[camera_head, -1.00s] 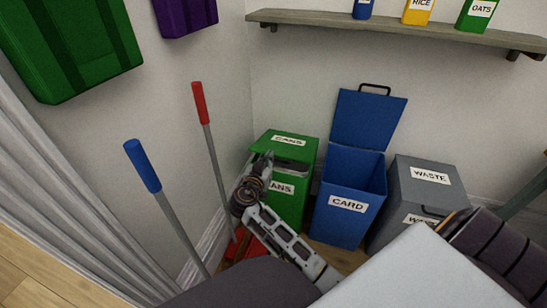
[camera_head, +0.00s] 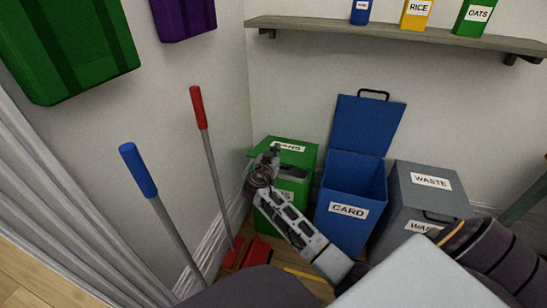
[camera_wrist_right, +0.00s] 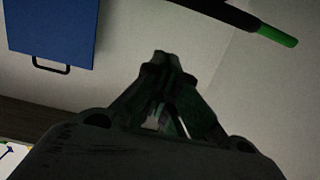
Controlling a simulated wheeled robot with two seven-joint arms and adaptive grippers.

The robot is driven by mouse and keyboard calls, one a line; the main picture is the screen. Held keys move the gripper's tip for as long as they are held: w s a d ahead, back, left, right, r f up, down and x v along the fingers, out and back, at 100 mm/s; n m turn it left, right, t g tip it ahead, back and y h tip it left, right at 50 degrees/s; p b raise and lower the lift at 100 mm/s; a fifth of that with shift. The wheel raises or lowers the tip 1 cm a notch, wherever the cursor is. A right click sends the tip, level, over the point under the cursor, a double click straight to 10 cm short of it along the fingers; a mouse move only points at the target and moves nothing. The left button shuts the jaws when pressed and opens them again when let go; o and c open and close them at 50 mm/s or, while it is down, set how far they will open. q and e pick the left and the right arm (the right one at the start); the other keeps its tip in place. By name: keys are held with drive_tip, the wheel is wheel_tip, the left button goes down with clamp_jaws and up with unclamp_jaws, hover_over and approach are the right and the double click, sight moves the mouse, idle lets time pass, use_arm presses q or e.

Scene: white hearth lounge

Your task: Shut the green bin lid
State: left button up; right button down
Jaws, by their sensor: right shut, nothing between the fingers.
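The green bin (camera_head: 302,197), labelled CANS, stands in the corner at the left of a row of bins. Its green lid (camera_head: 302,157) lies nearly level over the top, label partly hidden by my arm. A dark gap with something grey shows under the lid's front edge, so the lid looks not flush. My right gripper (camera_head: 276,150) is at the lid's front left, closed and empty; contact with the lid cannot be told. In the right wrist view the closed fingers (camera_wrist_right: 167,60) hold nothing, and the green bin is not seen. My left gripper is not in view.
The blue CARD bin (camera_head: 343,229) stands close right with its lid (camera_head: 367,125) up; the grey WASTE bin (camera_head: 402,195) is beyond it. Red-handled (camera_head: 199,105) and blue-handled (camera_head: 138,168) poles stand left. A shelf (camera_head: 390,31) runs above. The right wrist view shows a green-ended rod (camera_wrist_right: 277,36).

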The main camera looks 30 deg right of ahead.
drive_tip(key=shift+s+a+f, duration=0.2)
drive_tip(key=shift+a+f, duration=0.1)
drive_tip(key=shift+f, duration=0.45)
use_arm(q)
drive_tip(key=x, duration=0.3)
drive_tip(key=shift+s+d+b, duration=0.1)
drive_tip(key=shift+b, duration=0.3)
use_arm(e)
drive_tip(key=shift+s+a+f, duration=0.2)
drive_tip(key=shift+a+f, duration=0.05)
drive_tip(key=shift+f, duration=0.3)
drive_tip(key=shift+s+a+f, duration=0.2)
drive_tip(key=shift+f, duration=0.3)
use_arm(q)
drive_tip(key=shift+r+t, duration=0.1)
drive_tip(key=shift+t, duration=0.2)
